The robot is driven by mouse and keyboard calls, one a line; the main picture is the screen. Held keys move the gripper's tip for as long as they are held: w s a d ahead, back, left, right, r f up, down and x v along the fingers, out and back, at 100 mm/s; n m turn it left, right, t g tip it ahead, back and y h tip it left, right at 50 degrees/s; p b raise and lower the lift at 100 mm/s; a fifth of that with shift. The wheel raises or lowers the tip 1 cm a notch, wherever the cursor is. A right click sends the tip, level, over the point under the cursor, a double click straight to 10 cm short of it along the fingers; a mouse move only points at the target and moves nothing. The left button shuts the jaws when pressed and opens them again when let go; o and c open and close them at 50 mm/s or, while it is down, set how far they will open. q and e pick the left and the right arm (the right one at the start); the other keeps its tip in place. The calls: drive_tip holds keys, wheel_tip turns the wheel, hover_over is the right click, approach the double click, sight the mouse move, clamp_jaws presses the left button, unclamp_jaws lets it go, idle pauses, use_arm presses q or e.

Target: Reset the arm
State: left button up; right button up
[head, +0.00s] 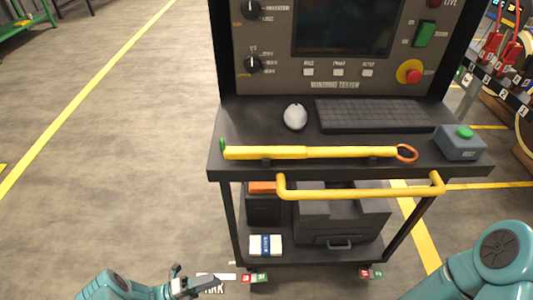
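My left gripper (203,284) is low in the head view, left of the cart's lower shelf and over the floor. It is small and seen at an angle, so I cannot tell whether its fingers are open or shut. I see nothing clearly held in it. My teal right arm (485,272) comes in at the lower right corner; its gripper is outside the view.
A black cart (225,168) with a yellow handle (360,193) stands ahead. Its top bears a yellow tool (310,153), mouse (295,116), keyboard (375,115) and blue button box (460,143). A dark case (340,215) sits below. Floor at left is clear.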

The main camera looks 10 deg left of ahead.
use_arm(q)
drive_tip(key=d+r+m+g+y+p, duration=0.1)
drive_tip(key=d+r+m+g+p, duration=0.5)
drive_tip(key=r, duration=0.4)
drive_tip(key=d+r+m+g+y+p, duration=0.1)
drive_tip(key=d+r+m+g+p, duration=0.45)
drive_tip(key=d+r, duration=0.4)
drive_tip(key=s+r+m+y+p, duration=0.35)
drive_tip(key=s+m+y, duration=0.3)
drive_tip(key=m, duration=0.45)
drive_tip(key=s+r+m+y+p, duration=0.2)
drive_tip(key=s+r+m+y, duration=0.4)
drive_tip(key=m, duration=0.5)
drive_tip(key=w+m+t, duration=0.1)
drive_tip(key=m, duration=0.1)
drive_tip(key=w+a+f+m, duration=0.1)
drive_tip(key=w+f+m+t, duration=0.1)
drive_tip(key=m, duration=0.1)
drive_tip(key=shift+w+a+f+m+t, duration=0.1)
drive_tip(key=shift+a+f+m+t, duration=0.1)
drive_tip(key=shift+m+t, duration=0.15)
use_arm(e)
wheel_tip(320, 180, up, 19)
drive_tip(key=shift+s+a, duration=0.2)
